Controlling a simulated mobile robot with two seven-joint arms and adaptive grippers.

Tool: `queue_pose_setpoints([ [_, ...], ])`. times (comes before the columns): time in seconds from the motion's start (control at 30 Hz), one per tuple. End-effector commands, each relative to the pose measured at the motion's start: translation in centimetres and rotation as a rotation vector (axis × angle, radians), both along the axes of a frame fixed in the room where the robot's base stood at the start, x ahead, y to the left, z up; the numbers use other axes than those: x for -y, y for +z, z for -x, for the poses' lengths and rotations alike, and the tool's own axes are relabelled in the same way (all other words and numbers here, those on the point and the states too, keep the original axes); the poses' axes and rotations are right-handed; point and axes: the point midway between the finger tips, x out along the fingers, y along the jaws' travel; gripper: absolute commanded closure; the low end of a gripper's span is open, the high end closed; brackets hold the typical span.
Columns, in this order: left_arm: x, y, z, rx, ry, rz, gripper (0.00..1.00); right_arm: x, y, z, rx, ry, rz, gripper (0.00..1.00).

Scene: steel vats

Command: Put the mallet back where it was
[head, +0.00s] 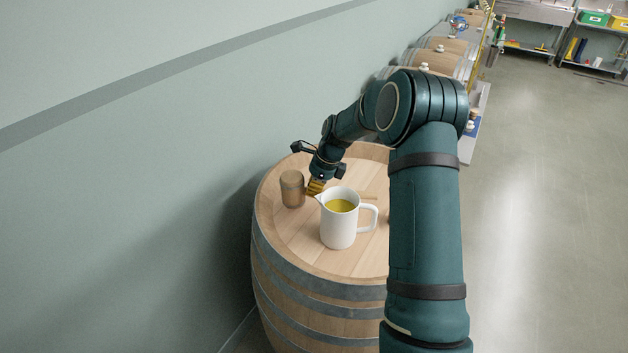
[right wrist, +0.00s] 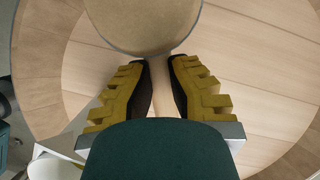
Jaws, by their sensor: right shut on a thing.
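The wooden mallet's cylindrical head (head: 292,189) stands on end at the left of the barrel top (head: 300,240), next to the wall. Whether it touches the barrel top I cannot tell. Its handle points right, mostly hidden behind my gripper and a jug. My right gripper (head: 315,187) is low over the barrel, just right of the head. In the right wrist view its yellow ridged fingers (right wrist: 161,75) are shut on the pale handle (right wrist: 163,97), with the round head (right wrist: 145,22) just beyond the fingertips. My left gripper is out of view.
A white jug (head: 338,230) of yellow liquid stands on the barrel close in front of my right gripper. The wall (head: 130,200) is close on the left. More barrels (head: 440,62) line the wall behind. Open floor (head: 540,200) lies to the right.

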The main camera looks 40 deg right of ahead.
Motion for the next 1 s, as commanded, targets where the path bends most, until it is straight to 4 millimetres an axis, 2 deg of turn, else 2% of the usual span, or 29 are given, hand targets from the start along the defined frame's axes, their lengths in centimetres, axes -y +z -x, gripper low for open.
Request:
queue_pose_setpoints([
  [0.13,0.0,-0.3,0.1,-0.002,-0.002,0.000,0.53,0.0,-1.9,-0.1,0.003,-0.002,0.000,1.00],
  [0.4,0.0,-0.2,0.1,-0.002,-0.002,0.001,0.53,0.0,-2.2,-0.1,0.004,-0.001,0.001,1.00],
  [0.43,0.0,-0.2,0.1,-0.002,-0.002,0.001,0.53,0.0,-2.4,0.0,-0.001,-0.001,0.000,0.72],
  [0.47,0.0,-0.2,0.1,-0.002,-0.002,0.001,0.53,0.0,-2.4,0.0,-0.001,-0.001,0.000,0.65],
  [0.83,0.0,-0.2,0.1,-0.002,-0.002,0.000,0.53,0.1,-2.0,0.1,0.000,0.000,0.001,0.65],
  [1.0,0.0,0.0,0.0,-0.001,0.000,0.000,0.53,0.6,0.1,0.5,0.003,-0.001,0.003,0.65],
])
